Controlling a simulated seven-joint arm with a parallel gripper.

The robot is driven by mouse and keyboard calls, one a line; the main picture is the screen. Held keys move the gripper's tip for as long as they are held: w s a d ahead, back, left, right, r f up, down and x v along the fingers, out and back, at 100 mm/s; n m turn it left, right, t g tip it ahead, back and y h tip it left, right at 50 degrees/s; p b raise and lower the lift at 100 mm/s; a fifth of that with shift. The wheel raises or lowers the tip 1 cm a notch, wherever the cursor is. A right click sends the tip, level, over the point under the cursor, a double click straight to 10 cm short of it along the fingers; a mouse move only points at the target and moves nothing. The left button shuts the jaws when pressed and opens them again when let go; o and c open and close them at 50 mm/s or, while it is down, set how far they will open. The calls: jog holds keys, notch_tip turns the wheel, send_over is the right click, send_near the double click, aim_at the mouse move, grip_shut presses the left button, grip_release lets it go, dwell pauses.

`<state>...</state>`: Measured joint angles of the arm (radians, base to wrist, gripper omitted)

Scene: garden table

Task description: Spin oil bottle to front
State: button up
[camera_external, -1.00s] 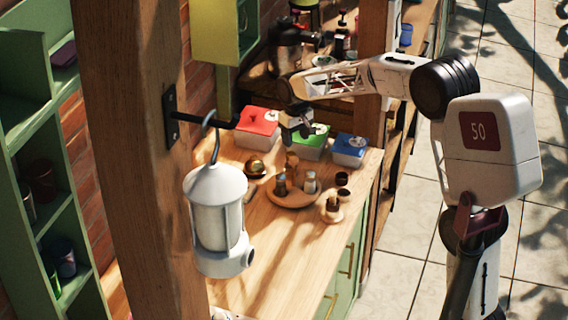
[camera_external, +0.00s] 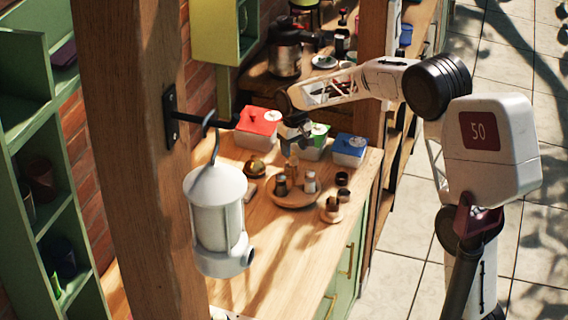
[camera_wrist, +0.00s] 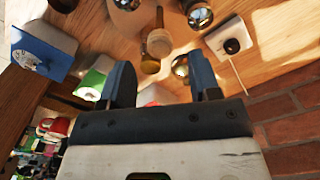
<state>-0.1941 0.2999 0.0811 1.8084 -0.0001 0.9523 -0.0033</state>
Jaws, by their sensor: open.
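A round wooden tray (camera_external: 292,201) stands on the wooden counter and bears two small shakers (camera_external: 281,184) and (camera_external: 310,182). An amber bottle (camera_external: 291,169), which looks like the oil bottle, stands at the tray's back side. In the wrist view the bottle (camera_wrist: 158,40) appears beyond my fingertips, roughly centred between them. My gripper (camera_external: 296,146) is open and empty, pointing down just above and behind the bottle. Its two blue fingers (camera_wrist: 162,76) show apart in the wrist view. I cannot tell the exact gap to the bottle.
Containers with red (camera_external: 261,120), green (camera_external: 318,133) and blue (camera_external: 350,149) lids stand behind the tray, close to my gripper. A brass-coloured round item (camera_external: 254,167) lies left, and small dark cups (camera_external: 342,179) stand right. A hanging lantern (camera_external: 216,215) is in the foreground.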

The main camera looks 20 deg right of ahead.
aim_at(294, 158)
jog(key=shift+f, duration=1.95)
jog(key=shift+c, duration=0.3)
grip_shut()
